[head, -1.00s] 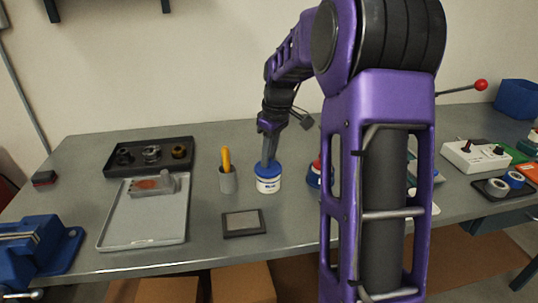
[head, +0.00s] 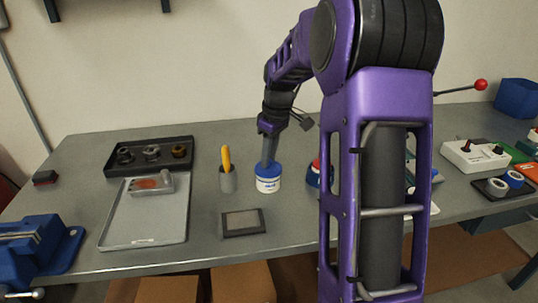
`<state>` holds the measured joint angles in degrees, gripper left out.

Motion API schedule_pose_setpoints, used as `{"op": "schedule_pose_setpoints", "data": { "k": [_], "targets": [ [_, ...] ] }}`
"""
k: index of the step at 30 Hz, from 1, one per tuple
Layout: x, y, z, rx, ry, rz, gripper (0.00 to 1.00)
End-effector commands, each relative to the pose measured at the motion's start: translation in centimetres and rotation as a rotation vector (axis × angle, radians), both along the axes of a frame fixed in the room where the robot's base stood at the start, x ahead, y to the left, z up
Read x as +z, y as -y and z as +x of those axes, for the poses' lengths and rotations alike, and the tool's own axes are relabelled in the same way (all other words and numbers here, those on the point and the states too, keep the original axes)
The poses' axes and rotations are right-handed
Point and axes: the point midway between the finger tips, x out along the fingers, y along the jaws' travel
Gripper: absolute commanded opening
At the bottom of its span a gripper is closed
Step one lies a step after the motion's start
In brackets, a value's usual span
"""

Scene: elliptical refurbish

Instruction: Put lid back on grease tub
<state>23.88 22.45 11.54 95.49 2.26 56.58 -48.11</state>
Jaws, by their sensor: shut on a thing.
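The grease tub (head: 268,185) is a small white tub with a printed label, standing upright on the grey workbench. The blue lid (head: 267,169) sits at its top and looks level. My gripper (head: 268,158) comes down from above and is shut on the lid. The fingertips are small and partly merged with the lid in this view. I cannot tell whether the lid is pressed fully down on the rim.
A grey cup with a yellow-handled tool (head: 227,178) stands just left of the tub. A dark square pad (head: 243,223) lies in front. A grey tray (head: 145,230) is farther left. A red-and-blue object (head: 314,175) stands right, partly behind my arm.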

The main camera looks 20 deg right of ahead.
Motion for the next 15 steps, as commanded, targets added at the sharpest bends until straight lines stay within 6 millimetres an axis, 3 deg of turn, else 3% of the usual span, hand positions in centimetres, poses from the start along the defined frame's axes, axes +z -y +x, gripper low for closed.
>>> {"op": "schedule_pose_setpoints", "data": {
  "k": [8,9,15],
  "targets": [
    [-0.03,-0.01,0.00,0.000,0.000,0.000,0.00],
    [-0.03,-0.01,0.00,0.000,0.000,0.000,0.27],
    [-0.03,-0.02,0.01,0.000,0.000,0.000,0.60]
  ]
}}
